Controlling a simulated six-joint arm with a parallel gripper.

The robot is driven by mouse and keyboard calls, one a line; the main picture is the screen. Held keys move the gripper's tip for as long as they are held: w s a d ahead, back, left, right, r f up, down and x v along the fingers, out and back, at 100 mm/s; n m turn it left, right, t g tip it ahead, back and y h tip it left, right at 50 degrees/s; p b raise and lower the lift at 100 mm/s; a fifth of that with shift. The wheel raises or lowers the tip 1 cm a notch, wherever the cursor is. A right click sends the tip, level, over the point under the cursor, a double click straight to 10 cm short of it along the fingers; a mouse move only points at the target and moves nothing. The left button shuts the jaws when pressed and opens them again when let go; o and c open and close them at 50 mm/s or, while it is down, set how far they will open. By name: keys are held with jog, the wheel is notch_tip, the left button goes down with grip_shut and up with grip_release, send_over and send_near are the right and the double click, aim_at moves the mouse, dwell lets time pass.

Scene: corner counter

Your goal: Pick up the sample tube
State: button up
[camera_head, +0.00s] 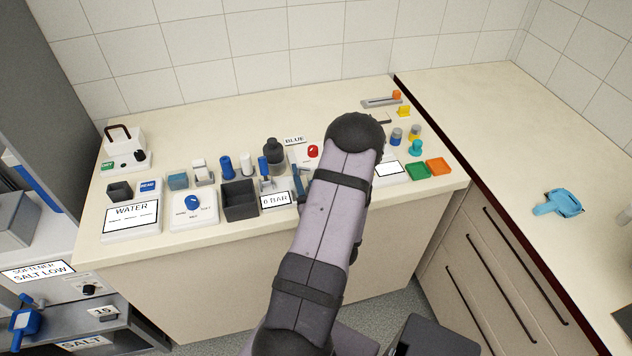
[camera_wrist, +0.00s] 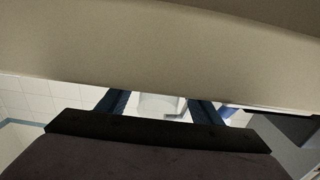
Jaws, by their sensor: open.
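I cannot tell for sure which thing is the sample tube.
Along the counter (camera_head: 300,107) stand a white WATER box (camera_head: 131,216), a dark open bin (camera_head: 240,200), a dark bottle (camera_head: 274,152), a green tray (camera_head: 417,170) and an orange tray (camera_head: 439,166). A blue scoop (camera_head: 557,203) lies on the right counter, with free room around it.

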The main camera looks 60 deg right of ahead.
jog(key=shift+w+d, duration=0.15)
jog(key=shift+w, duration=0.05)
jog(key=shift+c, duration=0.6)
jog(key=c, duration=1.1)
jog(key=shift+r, duration=0.1)
jog(key=shift+c, duration=0.2)
notch_tip(320, 180, up, 10)
jog(key=b, duration=0.1)
